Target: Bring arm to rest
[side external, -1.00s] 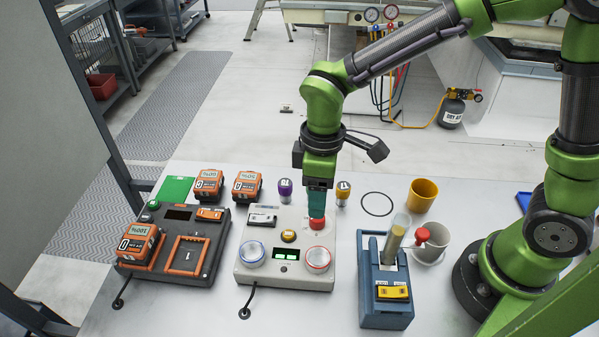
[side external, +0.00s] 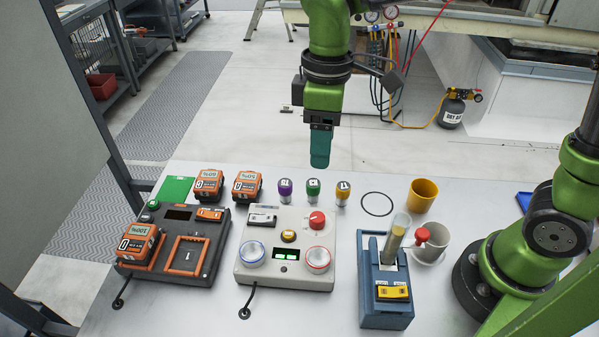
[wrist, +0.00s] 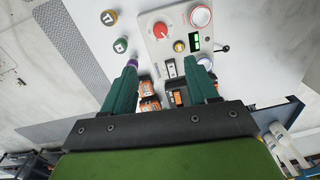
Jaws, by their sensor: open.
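My gripper (side external: 320,150) hangs in the air above the far edge of the table, fingers pointing down, well clear of everything below. In the wrist view my gripper (wrist: 165,75) shows two teal fingers spread apart with nothing held between them. Below it stands the grey control box (side external: 243,277) with a red knob (side external: 317,220), an orange button (side external: 288,236), two round dials and a lit green display (side external: 286,254). The red knob also shows in the wrist view (wrist: 160,30).
Purple (side external: 285,190), green (side external: 313,191) and yellow (side external: 343,192) capped cylinders stand behind the box. A black charger (side external: 205,262) with orange batteries is at left. A blue holder (side external: 385,315), white mug (side external: 434,245) and orange cup (side external: 422,196) are at right. The air around my gripper is clear.

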